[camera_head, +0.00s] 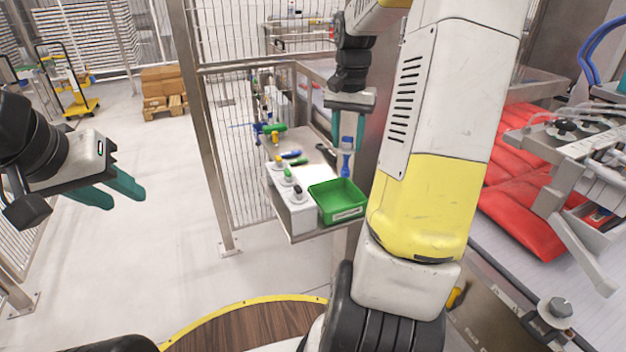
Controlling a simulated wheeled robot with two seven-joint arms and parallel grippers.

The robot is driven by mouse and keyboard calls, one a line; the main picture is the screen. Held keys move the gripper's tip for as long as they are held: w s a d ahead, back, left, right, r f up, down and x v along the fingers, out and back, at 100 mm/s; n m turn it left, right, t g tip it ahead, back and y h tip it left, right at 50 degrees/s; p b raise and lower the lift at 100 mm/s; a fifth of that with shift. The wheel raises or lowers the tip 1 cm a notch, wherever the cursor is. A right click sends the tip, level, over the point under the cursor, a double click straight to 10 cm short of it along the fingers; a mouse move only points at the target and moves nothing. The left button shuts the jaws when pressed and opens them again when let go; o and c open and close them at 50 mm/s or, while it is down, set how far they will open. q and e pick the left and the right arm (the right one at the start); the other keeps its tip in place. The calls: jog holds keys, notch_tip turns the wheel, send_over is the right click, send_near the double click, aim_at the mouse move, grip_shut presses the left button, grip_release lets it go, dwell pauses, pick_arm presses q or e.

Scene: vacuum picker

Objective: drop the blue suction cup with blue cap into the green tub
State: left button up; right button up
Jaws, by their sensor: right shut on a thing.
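My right gripper (348,143) is shut on the blue suction cup (345,168), which hangs upright below its teal fingers. The fingers partly hide the upper part of the cup. The green tub (341,215) sits at the front right of the small metal table. The held cup shows just above the tub's back edge in the picture; I cannot tell its exact height or whether it is over the opening. My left gripper (122,192) is at the far left, away from the table, its teal fingers apart and empty.
A white holder (298,218) left of the tub carries several suction cups with coloured caps. Other tools, including a green-handled one (275,128), lie behind. A fence post (203,130) stands left of the table. Red bags (522,215) lie on the right.

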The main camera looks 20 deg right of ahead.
jog(key=shift+w+f, duration=0.1)
jog(key=shift+f, duration=2.85)
jog(key=o, duration=1.1)
jog(key=shift+o, duration=0.2)
jog(key=shift+r, duration=0.1)
notch_tip(320, 180, up, 8)
jog(key=shift+f, duration=0.25)
jog(key=shift+r, duration=0.1)
